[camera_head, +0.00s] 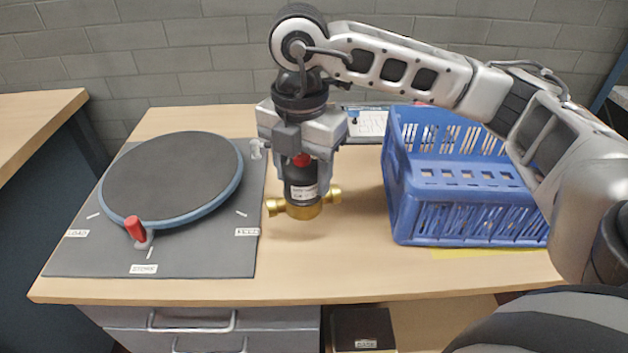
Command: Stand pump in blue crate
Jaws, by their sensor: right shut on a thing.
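The pump (303,194) has a dark body with a white label, a red part near its top and a brass fitting with side ports below. My right gripper (302,165) is shut on its upper body and holds it upright, brass end down, over the middle of the table. I cannot tell whether the brass touches the table. The blue crate (465,232) stands to the right of the pump, apart from it. It has slotted walls and a ledge with square holes. My right arm hides part of its right side. My left gripper is out of view.
A round turntable (178,175) with a red knob (136,229) sits on a grey labelled mat (200,258) at left. A framed sheet (368,123) lies behind the gripper. Yellow marking shows under the crate's front edge.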

